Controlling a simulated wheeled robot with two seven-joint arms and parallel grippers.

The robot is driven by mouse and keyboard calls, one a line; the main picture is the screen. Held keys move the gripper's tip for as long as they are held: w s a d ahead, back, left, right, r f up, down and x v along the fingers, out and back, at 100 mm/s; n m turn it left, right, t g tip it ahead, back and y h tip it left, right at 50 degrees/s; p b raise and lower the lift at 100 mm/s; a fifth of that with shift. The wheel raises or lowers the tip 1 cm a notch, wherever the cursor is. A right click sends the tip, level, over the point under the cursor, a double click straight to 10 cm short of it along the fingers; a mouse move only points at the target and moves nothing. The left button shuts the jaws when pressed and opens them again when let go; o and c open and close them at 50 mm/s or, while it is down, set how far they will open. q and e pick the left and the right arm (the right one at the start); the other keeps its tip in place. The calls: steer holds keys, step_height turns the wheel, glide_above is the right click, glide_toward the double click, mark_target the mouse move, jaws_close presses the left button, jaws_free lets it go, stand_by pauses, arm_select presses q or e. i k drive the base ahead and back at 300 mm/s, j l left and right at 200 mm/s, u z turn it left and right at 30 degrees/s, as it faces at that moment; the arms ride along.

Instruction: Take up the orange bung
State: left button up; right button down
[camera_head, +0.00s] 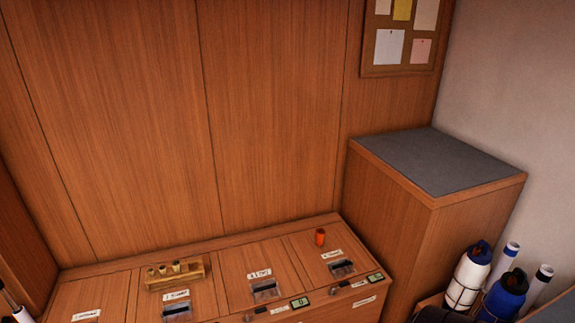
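The orange bung (320,237) stands upright on the right part of the wooden counter top, near the back wall and left of the taller cabinet. It is small and looks like a short cylinder. Nothing touches it.
A wooden rack (175,273) with several small pegs or bungs stands at the counter's back left. Labelled panels with clear-fronted fittings (266,287) line the counter. A grey-topped cabinet (440,160) rises at right. White and blue bottles (468,275) stand at lower right.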

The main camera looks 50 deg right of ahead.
mark_target(320, 232)
steer(key=z, duration=1.8)
steer(key=i+l+u, duration=0.25)
steer(key=i+u, duration=0.2)
steer(key=i, duration=0.15)
steer(key=i+l+u, duration=0.5)
steer(key=i+j, duration=0.05)
steer(key=j, duration=0.05)
